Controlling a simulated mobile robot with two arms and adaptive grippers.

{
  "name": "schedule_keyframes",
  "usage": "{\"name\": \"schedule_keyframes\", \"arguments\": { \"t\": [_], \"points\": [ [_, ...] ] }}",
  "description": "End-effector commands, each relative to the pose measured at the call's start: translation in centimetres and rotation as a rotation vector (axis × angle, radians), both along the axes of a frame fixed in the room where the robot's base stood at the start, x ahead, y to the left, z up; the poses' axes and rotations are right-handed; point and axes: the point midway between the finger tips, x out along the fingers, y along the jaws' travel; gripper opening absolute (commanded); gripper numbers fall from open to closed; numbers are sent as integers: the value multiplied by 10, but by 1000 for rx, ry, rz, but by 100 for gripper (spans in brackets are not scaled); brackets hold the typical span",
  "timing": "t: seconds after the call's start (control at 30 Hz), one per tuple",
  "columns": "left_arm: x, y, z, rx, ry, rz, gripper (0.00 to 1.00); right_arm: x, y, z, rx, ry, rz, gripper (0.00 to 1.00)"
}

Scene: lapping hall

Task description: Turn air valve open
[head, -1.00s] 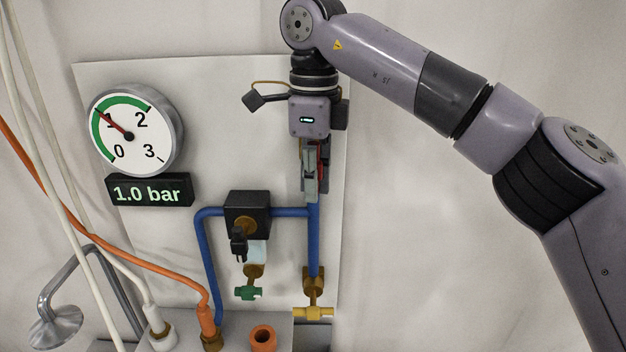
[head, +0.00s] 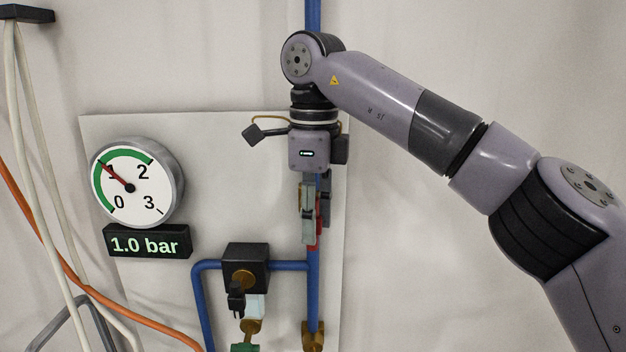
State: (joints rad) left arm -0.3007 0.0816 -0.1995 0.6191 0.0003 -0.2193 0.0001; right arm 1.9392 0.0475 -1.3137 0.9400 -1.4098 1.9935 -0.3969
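My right gripper (head: 313,228) hangs from the arm on the right and points down in front of the vertical blue pipe (head: 314,280). A small red part (head: 312,243), perhaps the air valve's lever, shows at and behind its fingertips. The fingers cover most of it, so its angle and any contact cannot be told. The fingers look close together, but I cannot see whether they are shut. The round gauge (head: 145,180) has its needle at 1, and the display (head: 147,241) reads 1.0 bar. My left gripper is not in view.
A black block (head: 246,263) sits on the blue piping left of the gripper, with a green knob (head: 245,348) below it. A brass fitting (head: 313,338) is at the bottom. Orange (head: 75,278) and white hoses hang at left. The panel between gauge and gripper is clear.

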Motion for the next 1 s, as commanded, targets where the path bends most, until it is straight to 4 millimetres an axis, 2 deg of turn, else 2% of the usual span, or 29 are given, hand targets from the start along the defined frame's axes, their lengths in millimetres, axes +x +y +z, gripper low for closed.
{"name": "schedule_keyframes", "arguments": {
  "t": [0.03, 0.2, 0.37, 1.0],
  "points": [
    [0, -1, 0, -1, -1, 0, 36, 0, 1, 13, 1, -4, -3, 36],
    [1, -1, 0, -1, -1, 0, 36, 0, 0, 46, 0, -7, -5, 36],
    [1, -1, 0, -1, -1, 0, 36, 0, 0, 69, -2, -8, -5, 36],
    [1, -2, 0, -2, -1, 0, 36, 0, -1, 90, 1, -1, 0, 36]
  ]
}}
